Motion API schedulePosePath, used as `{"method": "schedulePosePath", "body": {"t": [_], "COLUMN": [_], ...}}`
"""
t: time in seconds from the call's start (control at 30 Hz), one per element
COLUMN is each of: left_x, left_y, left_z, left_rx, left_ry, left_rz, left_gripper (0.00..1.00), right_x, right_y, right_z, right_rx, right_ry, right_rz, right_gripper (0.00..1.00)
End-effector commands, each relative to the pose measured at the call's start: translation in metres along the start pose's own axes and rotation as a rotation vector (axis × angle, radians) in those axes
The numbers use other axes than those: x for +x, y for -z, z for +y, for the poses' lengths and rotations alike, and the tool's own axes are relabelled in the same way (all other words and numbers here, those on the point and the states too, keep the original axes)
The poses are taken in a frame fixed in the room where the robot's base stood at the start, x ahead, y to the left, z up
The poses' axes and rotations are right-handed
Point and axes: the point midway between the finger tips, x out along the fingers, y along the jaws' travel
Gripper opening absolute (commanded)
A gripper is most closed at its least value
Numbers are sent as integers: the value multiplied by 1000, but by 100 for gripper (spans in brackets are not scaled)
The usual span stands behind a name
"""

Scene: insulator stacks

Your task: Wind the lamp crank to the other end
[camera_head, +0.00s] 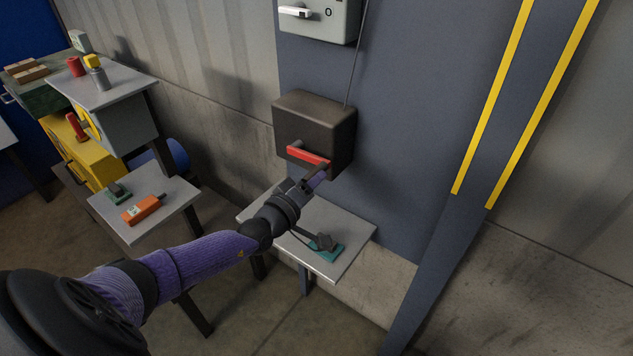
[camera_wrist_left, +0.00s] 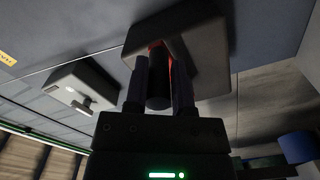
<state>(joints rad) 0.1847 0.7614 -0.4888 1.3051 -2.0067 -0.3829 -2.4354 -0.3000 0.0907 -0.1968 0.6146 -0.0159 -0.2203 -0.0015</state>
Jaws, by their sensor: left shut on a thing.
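The lamp crank is a red arm (camera_head: 308,156) on the front of a dark brown box (camera_head: 318,108) fixed to the blue-grey wall panel. The arm slopes slightly down to the right. My left gripper (camera_head: 322,172) is at the arm's right end. In the left wrist view my left gripper (camera_wrist_left: 160,90) is shut around the crank's black handle (camera_wrist_left: 158,88), with a bit of the red arm (camera_wrist_left: 156,45) behind it. In the head view the handle is mostly hidden by the gripper. My right gripper is not in view.
A grey switch box (camera_head: 325,18) marked 0 hangs above the crank box, with a cable between. A small table (camera_head: 350,232) with a dark device on a teal base (camera_head: 326,247) stands below. Another table (camera_head: 180,188) holds an orange device (camera_head: 142,209). A slanted blue-grey beam (camera_head: 440,240) stands at right.

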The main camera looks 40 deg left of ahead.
Motion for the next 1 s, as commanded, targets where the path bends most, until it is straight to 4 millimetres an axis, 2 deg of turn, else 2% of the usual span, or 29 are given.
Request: {"method": "schedulePosePath", "body": {"t": [0.03,0.47,0.5,0.67,0.87,1.0], "left_x": [0,0,0,0,0,-11], "left_y": [5,7,7,6,4,4], "left_z": [-4,-3,-3,-2,-1,-1], "left_rx": [1,2,2,2,1,0], "left_ry": [9,7,6,5,3,5], "left_rz": [10,15,15,12,8,6], "left_gripper": [0,0,33,67,67,67], "right_x": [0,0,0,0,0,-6], "right_y": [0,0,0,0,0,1], "right_z": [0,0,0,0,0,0], "right_rx": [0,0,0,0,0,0], "right_ry": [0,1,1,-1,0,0], "right_rz": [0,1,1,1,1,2], "right_gripper": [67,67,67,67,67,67]}}
